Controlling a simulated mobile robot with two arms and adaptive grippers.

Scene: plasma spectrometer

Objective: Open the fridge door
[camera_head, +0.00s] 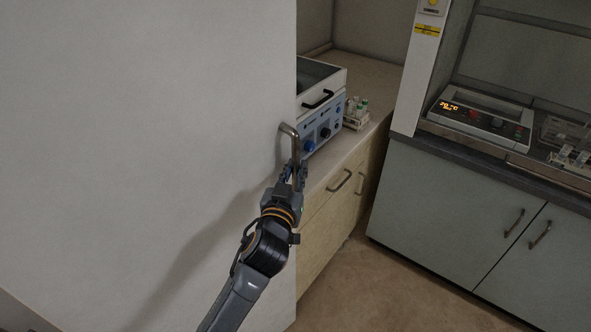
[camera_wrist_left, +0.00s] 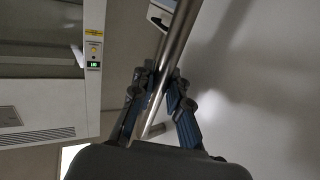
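The fridge door (camera_head: 140,110) is the large, plain pale panel filling the left half of the head view; it also shows at the right of the left wrist view (camera_wrist_left: 270,90). Its metal bar handle (camera_head: 289,129) is near its right edge. My left gripper (camera_head: 297,172) is at the handle's lower part. In the left wrist view the gripper's fingers (camera_wrist_left: 160,82) lie on both sides of the handle bar (camera_wrist_left: 178,38) and appear closed on it. I cannot tell whether the door stands ajar. My right gripper is not in view.
Right of the door edge is a wooden counter with drawers (camera_head: 325,215), bearing a blue-fronted device (camera_head: 322,132) and a small tube rack (camera_head: 356,114). A fume hood cabinet (camera_head: 460,210) stands further right. The floor (camera_head: 360,280) between is clear.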

